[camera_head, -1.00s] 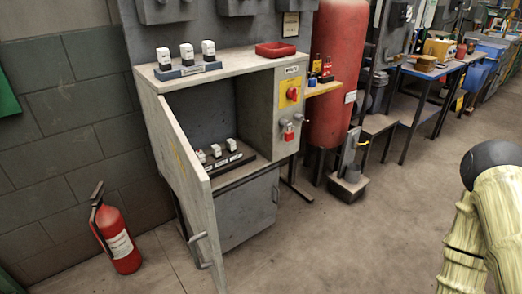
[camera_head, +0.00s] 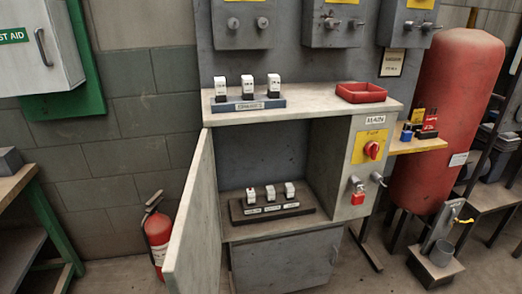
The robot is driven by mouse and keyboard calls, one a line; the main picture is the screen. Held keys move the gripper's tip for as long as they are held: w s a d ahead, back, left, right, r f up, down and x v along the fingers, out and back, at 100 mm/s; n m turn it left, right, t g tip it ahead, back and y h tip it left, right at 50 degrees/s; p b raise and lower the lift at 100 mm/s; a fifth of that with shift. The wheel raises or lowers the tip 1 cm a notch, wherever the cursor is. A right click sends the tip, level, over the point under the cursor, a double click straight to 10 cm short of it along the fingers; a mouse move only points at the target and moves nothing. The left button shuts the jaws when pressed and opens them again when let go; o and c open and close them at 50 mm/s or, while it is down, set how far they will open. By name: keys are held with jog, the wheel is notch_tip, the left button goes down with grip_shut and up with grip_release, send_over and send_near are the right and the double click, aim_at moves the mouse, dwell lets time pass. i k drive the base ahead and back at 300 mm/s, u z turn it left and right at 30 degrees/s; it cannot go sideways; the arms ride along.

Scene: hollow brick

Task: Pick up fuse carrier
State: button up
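Three white fuse carriers stand in a row in a dark base (camera_head: 240,216) inside the open cabinet: a left one (camera_head: 251,198), a middle one (camera_head: 270,193) and a right one (camera_head: 290,191). Three more white fuse carriers stand on a blue labelled rack (camera_head: 250,104) on the cabinet top: left (camera_head: 220,87), middle (camera_head: 247,86) and right (camera_head: 273,85). I cannot tell which carrier the task means. My gripper is not in view.
The cabinet door (camera_head: 193,225) hangs open toward me on the left. A red tray (camera_head: 361,92) sits on the cabinet top. A red switch (camera_head: 373,150) and red padlock (camera_head: 357,198) are on the right panel. A fire extinguisher (camera_head: 157,232) stands left; a red tank (camera_head: 440,125) stands right.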

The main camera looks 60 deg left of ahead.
aim_at(250, 191)
jog(key=u, duration=0.55)
jog(key=i, duration=0.8)
jog(key=u, duration=0.7)
